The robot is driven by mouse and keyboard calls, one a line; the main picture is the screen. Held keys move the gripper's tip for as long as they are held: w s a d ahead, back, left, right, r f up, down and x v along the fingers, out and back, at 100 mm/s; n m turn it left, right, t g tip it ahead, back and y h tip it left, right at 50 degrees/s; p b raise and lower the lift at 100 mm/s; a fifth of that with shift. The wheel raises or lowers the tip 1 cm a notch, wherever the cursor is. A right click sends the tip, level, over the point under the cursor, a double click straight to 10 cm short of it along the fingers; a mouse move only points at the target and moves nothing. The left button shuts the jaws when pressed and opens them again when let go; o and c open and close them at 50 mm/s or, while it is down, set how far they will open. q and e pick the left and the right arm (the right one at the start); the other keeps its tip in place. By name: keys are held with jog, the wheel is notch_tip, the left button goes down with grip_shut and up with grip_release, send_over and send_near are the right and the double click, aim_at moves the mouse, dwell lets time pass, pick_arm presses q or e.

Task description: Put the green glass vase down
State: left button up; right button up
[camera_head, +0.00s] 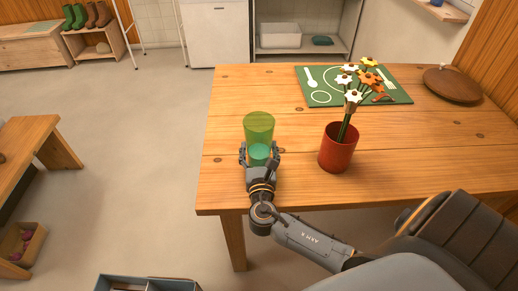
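The green glass vase (258,126) is see-through and upright, over the left part of the wooden table (300,195). My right gripper (260,154), on the arm coming in from the lower right, has its fingers on both sides of the vase's lower part and is shut on it. The gripper partly hides the vase's base, so I cannot tell whether it touches the tabletop. My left gripper is not in view.
A red pot (337,148) with white and orange flowers stands to the right of the vase. A green placemat (400,90) lies behind it, and a round brown lid (452,86) is at the far right. The tabletop behind the vase is clear. The table's left edge is close.

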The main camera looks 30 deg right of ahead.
jog(key=o, duration=1.7)
jog(key=shift+f, duration=0.15)
jog(key=shift+s+a, duration=0.1)
jog(key=shift+s, duration=0.05)
jog(key=b+v, duration=0.1)
jog(key=v, duration=0.9)
jog(key=shift+s+a, duration=0.15)
jog(key=shift+s, duration=0.15)
jog(key=shift+s+a, duration=0.25)
jog(key=shift+s, duration=0.2)
